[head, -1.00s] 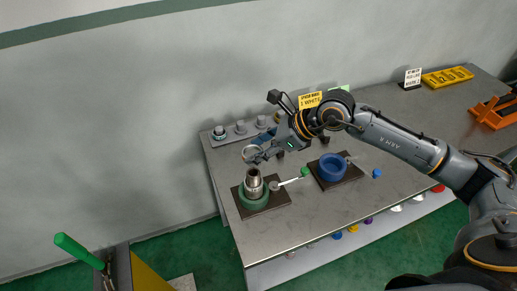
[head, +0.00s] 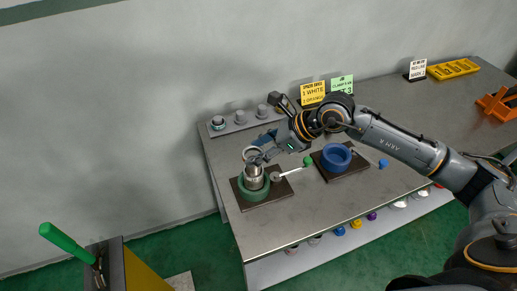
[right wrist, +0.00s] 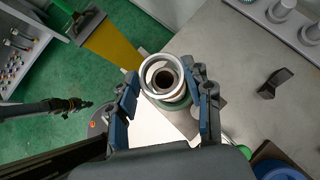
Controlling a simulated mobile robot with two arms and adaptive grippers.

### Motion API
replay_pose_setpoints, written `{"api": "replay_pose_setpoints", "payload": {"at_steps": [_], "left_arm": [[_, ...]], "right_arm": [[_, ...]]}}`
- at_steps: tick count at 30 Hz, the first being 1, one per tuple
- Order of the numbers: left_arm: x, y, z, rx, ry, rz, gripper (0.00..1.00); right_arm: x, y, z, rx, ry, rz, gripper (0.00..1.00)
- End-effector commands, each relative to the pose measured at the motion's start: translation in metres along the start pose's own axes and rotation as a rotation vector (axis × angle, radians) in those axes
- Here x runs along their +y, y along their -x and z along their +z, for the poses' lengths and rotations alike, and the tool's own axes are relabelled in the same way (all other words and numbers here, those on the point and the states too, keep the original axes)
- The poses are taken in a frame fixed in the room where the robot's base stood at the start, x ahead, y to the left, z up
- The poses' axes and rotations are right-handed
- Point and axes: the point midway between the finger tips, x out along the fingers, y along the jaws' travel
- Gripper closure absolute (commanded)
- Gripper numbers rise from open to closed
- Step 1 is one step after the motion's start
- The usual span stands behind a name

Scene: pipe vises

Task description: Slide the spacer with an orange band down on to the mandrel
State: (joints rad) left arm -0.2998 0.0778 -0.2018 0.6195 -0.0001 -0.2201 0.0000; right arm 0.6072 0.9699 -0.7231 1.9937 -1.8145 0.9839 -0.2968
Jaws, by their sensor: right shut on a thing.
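My right gripper (right wrist: 163,85) is shut on the spacer (right wrist: 150,62), a pale grey ring held between its blue-padded fingers. In the head view the spacer (head: 250,153) is at the top of the mandrel (head: 254,178), partly behind my right gripper (head: 258,156). The mandrel is a grey metal cylinder standing upright in a green vise (head: 243,190). In the wrist view the mandrel's dark bore (right wrist: 164,79) shows through the ring, off-centre to the lower right. I cannot tell whether the ring is around the mandrel or just above it.
A blue vise (head: 345,166) stands on a dark plate to the right. A lever with a green knob (head: 308,160) lies between the vises. Several grey pegs stand along the back edge. A dark arm, likely my left, shows at the left of the wrist view (right wrist: 45,107).

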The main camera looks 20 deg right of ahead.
Motion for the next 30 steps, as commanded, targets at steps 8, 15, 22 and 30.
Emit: {"api": "replay_pose_setpoints", "payload": {"at_steps": [8,15,22,30], "left_arm": [[-0.0004,-0.0002,0.0007,-0.001,0.001,0.000,1.00],[-0.0010,-0.0055,0.0013,-0.001,0.002,-0.001,1.00],[-0.0021,-0.0054,0.0014,-0.001,0.002,-0.003,1.00],[-0.0026,-0.0054,0.0014,-0.001,0.002,-0.003,1.00]], "right_arm": [[0.0001,-0.0001,0.0000,0.000,0.000,0.000,0.77],[0.0004,-0.0008,-0.0006,-0.001,0.000,0.000,0.77],[0.0004,0.0001,0.0002,0.000,0.000,0.000,0.77],[0.0003,0.0001,0.0001,0.000,0.000,0.000,0.77]]}}
